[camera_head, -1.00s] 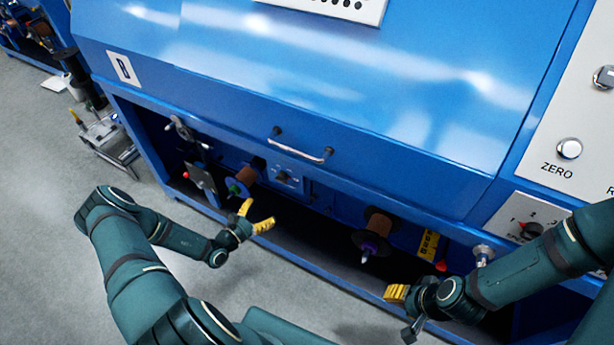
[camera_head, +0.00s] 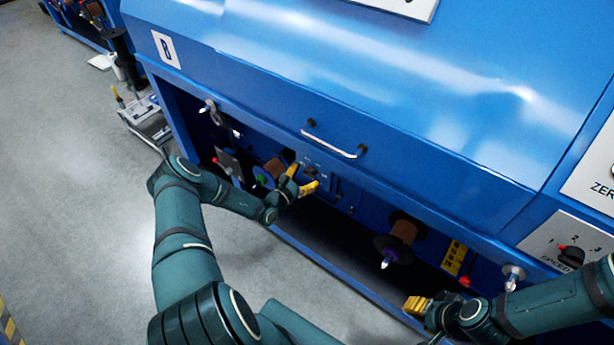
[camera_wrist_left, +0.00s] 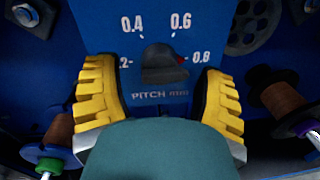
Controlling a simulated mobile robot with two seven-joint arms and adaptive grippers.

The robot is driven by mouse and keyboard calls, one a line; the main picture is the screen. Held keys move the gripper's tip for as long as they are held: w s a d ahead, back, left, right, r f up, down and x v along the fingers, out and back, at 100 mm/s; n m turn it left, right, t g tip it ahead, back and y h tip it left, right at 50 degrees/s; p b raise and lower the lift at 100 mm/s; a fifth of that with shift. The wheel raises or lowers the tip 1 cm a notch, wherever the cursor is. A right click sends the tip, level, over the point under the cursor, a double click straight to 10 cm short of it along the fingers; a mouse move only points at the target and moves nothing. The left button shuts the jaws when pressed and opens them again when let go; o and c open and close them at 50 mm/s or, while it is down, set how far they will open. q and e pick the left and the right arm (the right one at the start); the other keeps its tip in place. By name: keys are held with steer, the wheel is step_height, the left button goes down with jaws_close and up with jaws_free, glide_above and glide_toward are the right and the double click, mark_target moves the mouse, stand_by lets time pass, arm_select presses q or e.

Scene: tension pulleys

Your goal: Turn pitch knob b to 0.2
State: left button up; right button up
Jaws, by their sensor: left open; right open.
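The pitch knob (camera_wrist_left: 165,65) is a dark knob on the blue panel marked PITCH in the left wrist view. Its red mark is on the right side, near 0.8. The dial shows 0.4, 0.6, 0.8 and a partly covered 0.2 at the left. In the head view the knob (camera_head: 311,171) is small, just beyond my left gripper (camera_head: 303,179). The left gripper's yellow fingers are open, one on each side of the knob in the left wrist view (camera_wrist_left: 160,75); I cannot tell whether they touch it. My right gripper (camera_head: 418,305) is open and empty at the lower right.
A handle (camera_head: 335,146) juts from the blue cabinet above the opening. A spool with a green hub (camera_head: 263,181) is left of the knob, and one with a purple hub (camera_head: 398,235) is to the right. A sign marked B (camera_head: 166,48) is at the upper left.

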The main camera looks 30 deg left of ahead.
arm_select(q)
steer(key=shift+w, duration=0.45)
